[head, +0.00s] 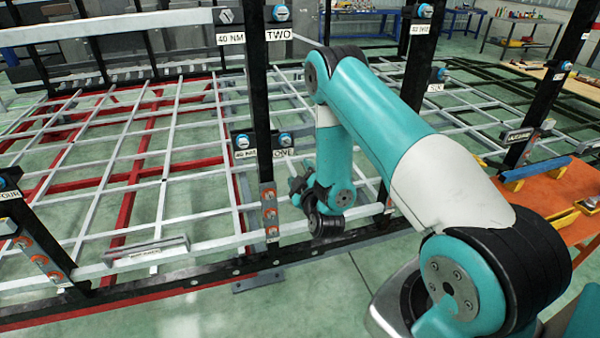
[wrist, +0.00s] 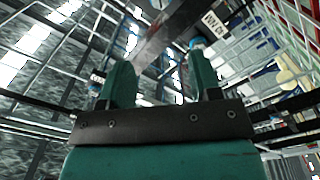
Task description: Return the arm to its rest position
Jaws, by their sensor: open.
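My arm is teal with black joints and reaches from the lower right of the head view toward the chassis, folded down at the elbow. Its wrist end is near the post labelled ONE, close to the lower chassis rail (head: 180,282). In the wrist view my gripper (wrist: 163,82) shows two teal fingers standing apart with nothing between them. In the head view the fingers are hidden or too small to make out. The wrist camera looks up past the fingers at a dark post and a white label (wrist: 222,22).
The trailer chassis, with a white grid (head: 165,150) and red beams, fills the left and middle. A black post (head: 261,110) with labels and blue-capped bolts stands close left of my wrist. An orange table (head: 565,200) is at the right. Green floor (head: 330,290) is clear in front.

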